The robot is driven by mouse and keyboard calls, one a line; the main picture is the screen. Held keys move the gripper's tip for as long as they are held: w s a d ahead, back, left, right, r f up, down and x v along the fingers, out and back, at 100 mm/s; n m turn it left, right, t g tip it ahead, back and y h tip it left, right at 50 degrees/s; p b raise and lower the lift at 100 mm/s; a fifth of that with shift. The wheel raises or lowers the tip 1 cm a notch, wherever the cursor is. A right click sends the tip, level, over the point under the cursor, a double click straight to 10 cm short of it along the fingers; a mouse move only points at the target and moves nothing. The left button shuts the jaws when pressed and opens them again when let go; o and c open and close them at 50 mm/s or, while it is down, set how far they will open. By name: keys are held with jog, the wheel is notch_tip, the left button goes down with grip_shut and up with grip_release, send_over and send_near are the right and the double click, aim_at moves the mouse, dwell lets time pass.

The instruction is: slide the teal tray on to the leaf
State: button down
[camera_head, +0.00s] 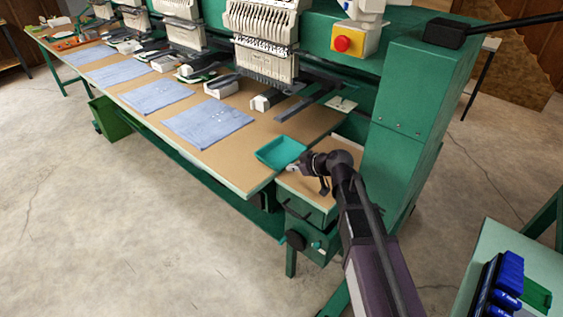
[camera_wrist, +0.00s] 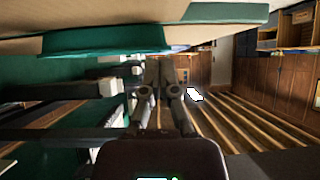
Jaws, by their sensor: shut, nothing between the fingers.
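The teal tray (camera_head: 281,151) lies at the right end of the long tan worktop, beside the tan-topped leaf (camera_head: 318,199). Its near right corner is close to the seam between the two. My gripper (camera_head: 304,164) is low over the leaf, just right of the tray, and points left towards it. In the wrist view its dark fingers (camera_wrist: 163,82) are together with nothing between them. A teal band, apparently the tray (camera_wrist: 105,40), spans the upper left there. I cannot tell whether the fingers touch the tray.
The worktop (camera_head: 240,178) carries several blue cloths (camera_head: 208,122) under embroidery heads (camera_head: 265,40). A green machine cabinet (camera_head: 405,120) stands right of the leaf. A bench with blue spools (camera_head: 500,285) is at the lower right. The concrete floor in front is clear.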

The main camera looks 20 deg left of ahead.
aim_at(265, 160)
jog(key=w+a, duration=0.1)
jog(key=a, duration=0.2)
jog(key=w+a, duration=0.1)
jog(key=a, duration=0.3)
jog(key=w+a, duration=0.2)
jog(key=a, duration=0.1)
jog(key=shift+a, duration=0.4)
jog(key=shift+a+f+b, duration=0.15)
jog(key=shift+f+b, duration=0.15)
jog(key=shift+f, duration=0.05)
jog(key=shift+s+f+b, duration=0.15)
jog(key=shift+f+b, duration=0.2)
jog(key=shift+b, duration=0.15)
jog(key=shift+d+r, duration=0.2)
jog(key=shift+d, duration=0.05)
jog(key=shift+a, duration=0.1)
jog(key=s+d, duration=0.1)
jog(key=d, duration=0.4)
jog(key=s+d, duration=0.2)
jog(key=d, duration=0.3)
jog(key=s+d, duration=0.2)
jog(key=d, duration=0.3)
jog(key=shift+s+d+f, duration=0.1)
jog(key=shift+s, duration=0.1)
